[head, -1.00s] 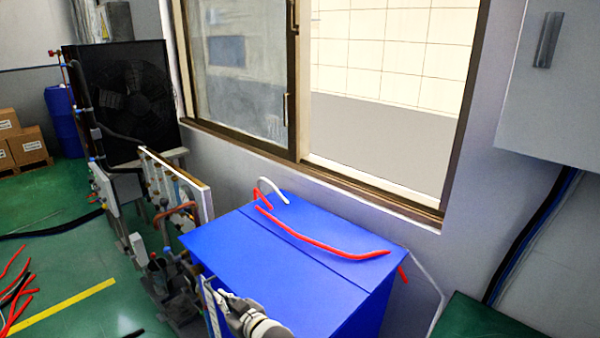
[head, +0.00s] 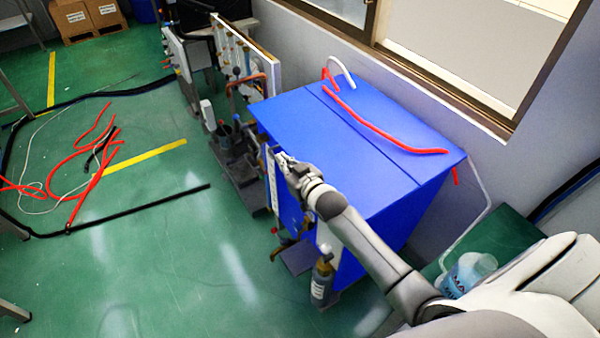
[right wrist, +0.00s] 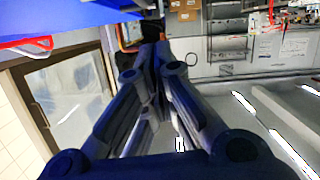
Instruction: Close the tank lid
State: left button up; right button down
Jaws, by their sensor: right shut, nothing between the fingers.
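The blue tank (head: 405,215) stands against the wall under the window. Its blue lid (head: 330,140) lies flat across the top, with a seam along it toward the wall side; I see no gap under it. My right gripper (head: 279,158) is at the tank's front left edge, close to the lid's edge; I cannot tell whether it touches. In the right wrist view its fingers (right wrist: 152,38) are together with nothing between them, and a blue surface (right wrist: 70,14) shows at upper left. My left gripper is not in view.
A red hose (head: 375,127) lies on the tank top near the wall. Pipe equipment (head: 240,150) stands left of the tank. A clear bottle (head: 468,272) sits right of it on a green surface. Red and black hoses (head: 85,165) lie on the floor at left.

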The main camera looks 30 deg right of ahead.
jog(key=s+a+f+g, duration=0.2)
jog(key=s+g, duration=0.2)
jog(key=s, duration=0.8)
jog(key=s+a+f+g+b, duration=0.15)
jog(key=s+g, duration=0.25)
jog(key=s, duration=0.8)
jog(key=s+a+f+g+p, duration=0.15)
jog(key=s+g, duration=0.25)
jog(key=s, duration=0.9)
notch_tip(320, 180, down, 27)
jog(key=s+g+b, duration=0.1)
jog(key=s+d+f+g, duration=0.1)
jog(key=s+d+f, duration=0.1)
jog(key=s+f, duration=1.3)
jog(key=shift+s+f+n+h, duration=0.15)
jog(key=shift+s+n+h, duration=0.2)
jog(key=shift+s, duration=0.55)
